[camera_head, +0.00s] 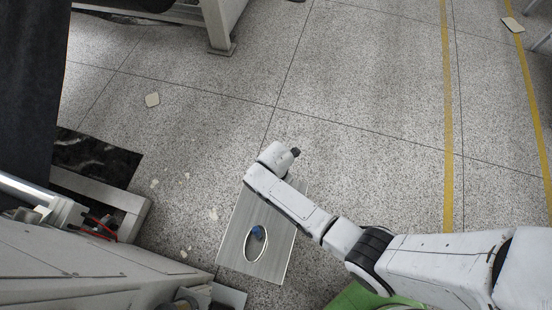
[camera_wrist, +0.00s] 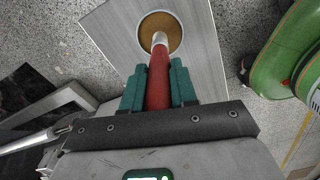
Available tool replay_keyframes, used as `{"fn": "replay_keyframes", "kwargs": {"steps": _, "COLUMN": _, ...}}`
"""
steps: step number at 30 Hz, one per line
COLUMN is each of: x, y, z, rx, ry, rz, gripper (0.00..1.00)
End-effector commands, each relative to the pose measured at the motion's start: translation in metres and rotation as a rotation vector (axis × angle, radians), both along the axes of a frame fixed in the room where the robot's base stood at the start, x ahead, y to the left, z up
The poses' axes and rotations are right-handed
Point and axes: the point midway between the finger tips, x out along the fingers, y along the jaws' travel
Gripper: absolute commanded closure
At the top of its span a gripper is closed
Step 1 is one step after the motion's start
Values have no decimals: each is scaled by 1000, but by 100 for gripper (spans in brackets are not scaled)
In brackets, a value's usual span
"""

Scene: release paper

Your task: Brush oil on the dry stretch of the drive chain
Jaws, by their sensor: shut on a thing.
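My gripper (camera_wrist: 158,72) shows in the wrist view with its two green fingers shut on a red handle (camera_wrist: 159,88). The handle ends in a pale metal collar (camera_wrist: 160,44), which reaches over a round amber area with a white rim (camera_wrist: 160,17) in a grey plate. Whether the tip touches the amber surface cannot be told. In the head view the grey plate (camera_head: 236,256) has an oval white-rimmed opening with a blue patch (camera_head: 257,232) in it. My arm's end hides the gripper there. I cannot make out a drive chain in either view.
A grey machine frame (camera_head: 75,265) with a roller stands at the left. A metal leg (camera_head: 220,32) stands at the back. A green rounded body (camera_wrist: 285,50) is close at the right of the wrist view. Speckled floor (camera_head: 350,110) is mostly clear, with yellow lines at the right.

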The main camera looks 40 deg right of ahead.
Motion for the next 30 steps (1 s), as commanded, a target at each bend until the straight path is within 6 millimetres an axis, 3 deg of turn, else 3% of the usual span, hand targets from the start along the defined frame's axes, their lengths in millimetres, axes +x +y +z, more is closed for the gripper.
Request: {"fn": "replay_keyframes", "kwargs": {"steps": 30, "x": 0, "y": 0, "z": -9, "rx": 0, "ry": 0, "rz": 0, "gripper": 100}}
